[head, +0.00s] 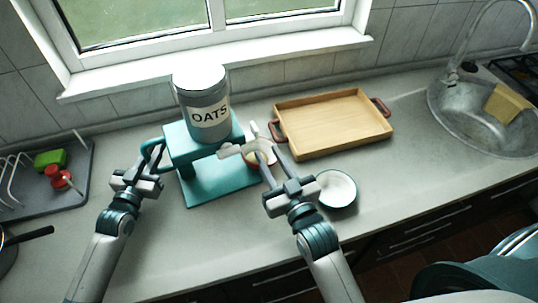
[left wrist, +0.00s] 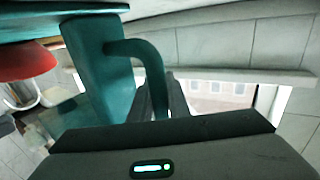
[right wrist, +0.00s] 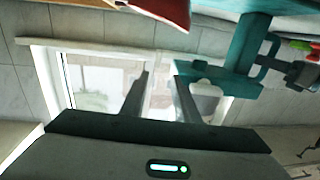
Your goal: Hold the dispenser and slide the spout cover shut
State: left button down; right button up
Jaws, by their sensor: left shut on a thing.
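The dispenser is a grey canister labelled OATS (head: 208,100) on a teal stand (head: 222,185). My left gripper (head: 150,168) is shut on the teal side handle of the stand, which also shows in the left wrist view (left wrist: 148,55). A pale spout cover (head: 230,150) sticks out at the stand's right side. My right gripper (head: 264,130) is open beside it, with nothing visible between its fingers in the right wrist view (right wrist: 160,90). Whether a finger touches the cover I cannot tell. A red and cream bowl (head: 262,158) stands behind the right fingers, partly hidden.
A wooden tray (head: 335,122) lies to the right of the dispenser. A white bowl with a dark rim (head: 338,188) stands right of my right gripper. A dish rack (head: 25,195) with a green sponge (head: 50,158) is at left, a sink (head: 480,115) at far right.

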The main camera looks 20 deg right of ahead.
pick_arm(q)
jog(key=c, duration=1.6)
grip_release()
jog(key=shift+a, duration=0.1)
jog(key=shift+s, duration=0.1)
jog(key=v, duration=1.1)
jog(key=shift+s+a, duration=0.2)
jog(key=shift+s, duration=0.15)
notch_tip(320, 180, up, 6)
jog(key=p, duration=0.5)
jog(key=shift+p, duration=0.3)
